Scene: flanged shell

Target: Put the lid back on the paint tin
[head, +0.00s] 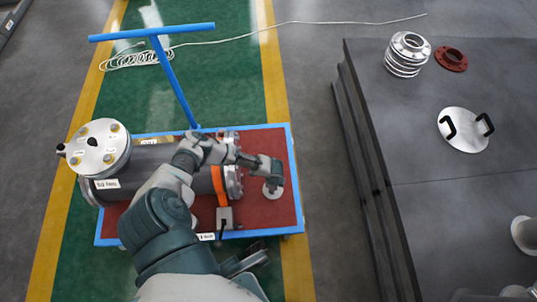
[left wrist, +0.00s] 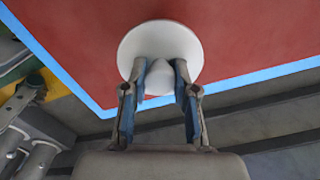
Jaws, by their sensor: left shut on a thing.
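My left gripper (head: 271,181) reaches over the right end of the cart's red deck. It is shut on the knob of a small white round lid (head: 273,192). In the left wrist view the two fingers (left wrist: 160,72) sit on either side of the pale knob, and the white disc (left wrist: 160,28) spreads out beyond them over the red deck. I cannot tell whether the disc touches the deck or hangs above it. I see no clear paint tin in either view. My right gripper is not in view.
The cart (head: 289,227) has a blue rim and handle (head: 172,82). A grey flanged shell (head: 140,170) lies on it under my left arm. A dark table (head: 440,215) at right holds a silver bellows (head: 407,55), a red ring (head: 451,59) and a handled disc (head: 464,130).

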